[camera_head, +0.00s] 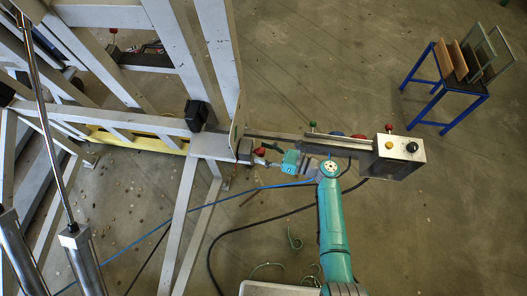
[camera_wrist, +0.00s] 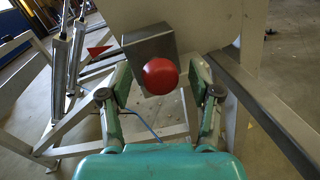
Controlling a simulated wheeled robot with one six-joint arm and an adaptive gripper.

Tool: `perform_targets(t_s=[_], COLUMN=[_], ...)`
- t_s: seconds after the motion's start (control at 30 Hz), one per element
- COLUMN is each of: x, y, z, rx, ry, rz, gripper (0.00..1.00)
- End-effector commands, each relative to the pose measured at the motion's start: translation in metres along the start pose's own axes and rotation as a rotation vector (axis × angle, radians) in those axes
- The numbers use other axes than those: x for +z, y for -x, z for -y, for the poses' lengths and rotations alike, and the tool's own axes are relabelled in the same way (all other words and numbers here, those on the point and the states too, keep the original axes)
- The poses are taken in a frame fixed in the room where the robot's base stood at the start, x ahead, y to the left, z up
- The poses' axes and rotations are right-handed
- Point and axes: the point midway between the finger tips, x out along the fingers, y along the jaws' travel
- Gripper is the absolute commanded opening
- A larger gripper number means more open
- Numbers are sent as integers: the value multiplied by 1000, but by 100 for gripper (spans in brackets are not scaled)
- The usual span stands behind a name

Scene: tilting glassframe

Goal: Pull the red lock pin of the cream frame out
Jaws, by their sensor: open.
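The red lock pin shows as a round red knob (camera_wrist: 160,76) in front of a grey metal block in the wrist view. In the head view its red head (camera_head: 260,152) is beside the cream frame (camera_head: 214,145). My gripper (camera_wrist: 158,98) is open, with one finger on each side of the knob and the knob ahead of and slightly above the gap. I cannot tell whether either finger touches it. In the head view my gripper (camera_head: 275,156) points left at the knob. The pin's shaft is hidden behind the knob.
A grey control box (camera_head: 399,155) with coloured buttons stands on a rail right of my gripper. A blue side table (camera_head: 445,88) with panels stands at the upper right. Cables (camera_head: 225,235) lie on the floor. A red triangle (camera_wrist: 98,50) shows left of the knob.

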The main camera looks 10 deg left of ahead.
Motion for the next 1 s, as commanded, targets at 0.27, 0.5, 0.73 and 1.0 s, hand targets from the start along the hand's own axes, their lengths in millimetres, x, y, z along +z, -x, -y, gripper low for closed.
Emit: perform_targets(t_s=[0.27, 0.5, 0.73, 1.0], x=[0, 0, 0, 1], y=[-3, -3, -2, 24], z=[0, 0, 0, 6], rx=[0, 0, 0, -3], ry=[0, 0, 0, 0], rz=[0, 0, 0, 1], gripper=[63, 16, 0, 0])
